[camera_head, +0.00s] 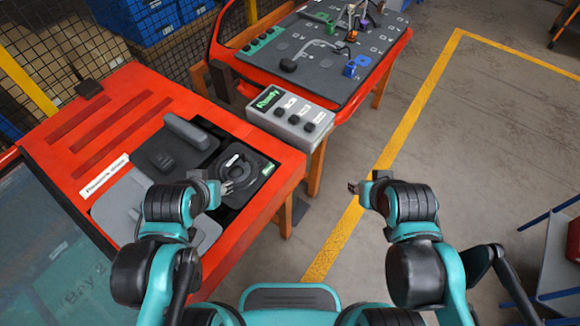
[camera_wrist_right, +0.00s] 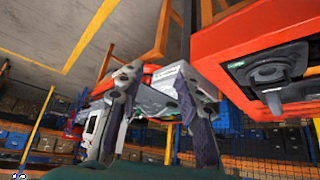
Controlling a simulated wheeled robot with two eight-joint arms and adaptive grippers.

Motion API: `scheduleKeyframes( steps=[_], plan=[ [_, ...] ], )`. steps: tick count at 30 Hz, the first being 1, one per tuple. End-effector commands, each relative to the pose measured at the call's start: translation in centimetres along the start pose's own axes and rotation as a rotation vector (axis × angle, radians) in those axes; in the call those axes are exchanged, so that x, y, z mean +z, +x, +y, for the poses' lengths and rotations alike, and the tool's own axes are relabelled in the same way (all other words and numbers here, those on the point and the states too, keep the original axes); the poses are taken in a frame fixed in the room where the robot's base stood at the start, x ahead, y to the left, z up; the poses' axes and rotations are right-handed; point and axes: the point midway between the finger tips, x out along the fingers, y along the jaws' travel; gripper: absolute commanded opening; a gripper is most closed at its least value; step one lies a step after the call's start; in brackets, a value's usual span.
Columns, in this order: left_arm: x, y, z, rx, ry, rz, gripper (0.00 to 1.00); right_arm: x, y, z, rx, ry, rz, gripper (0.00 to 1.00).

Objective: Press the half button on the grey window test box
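The grey window test box (camera_head: 291,115) sits between the red door and the dark board, with a green display reading "Ready". Three black buttons stand in a row on its top, each with a small label. The middle button (camera_head: 294,119) and its neighbours have labels too small to read surely. My right gripper (camera_head: 354,187) is below and right of the box in the head view, apart from it. In the right wrist view the right gripper (camera_wrist_right: 157,76) shows its two fingers spread. My left gripper (camera_head: 226,187) is over the red door, its finger opening unclear.
The red door (camera_head: 75,125) has dark and grey inner panels and a black round part (camera_head: 241,172) near my left gripper. A dark board (camera_head: 318,55) with cables and connectors lies beyond the box. Yellow floor lines (camera_head: 415,105) cross open floor at right.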

Motion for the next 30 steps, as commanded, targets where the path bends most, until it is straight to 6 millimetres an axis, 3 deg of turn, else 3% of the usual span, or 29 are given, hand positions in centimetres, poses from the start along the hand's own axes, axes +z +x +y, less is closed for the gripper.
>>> scheduleKeyframes(
  steps=[2, 5, 6, 30],
  plan=[
    [0.0, 0.0, 0.0, 0.0, 0.0, 0.0, 0.4, 0.0, 0.0, 0.0, 0.0, 0.0, 0.0, 0.3],
    [0.0, 0.0, 0.01, 0.0, 0.0, 0.0, 0.4, 0.0, 0.0, 0.01, 0.0, 0.0, 0.0, 0.04],
    [-0.01, 0.0, 0.01, 0.0, 0.0, 0.0, 0.4, 0.0, 0.0, 0.01, 0.0, 0.0, 0.0, 0.0],
    [-0.01, 0.0, 0.01, 0.0, 0.0, 0.0, 0.4, 0.01, 0.0, 0.01, 0.0, 0.0, 0.0, 0.0]
  ],
)
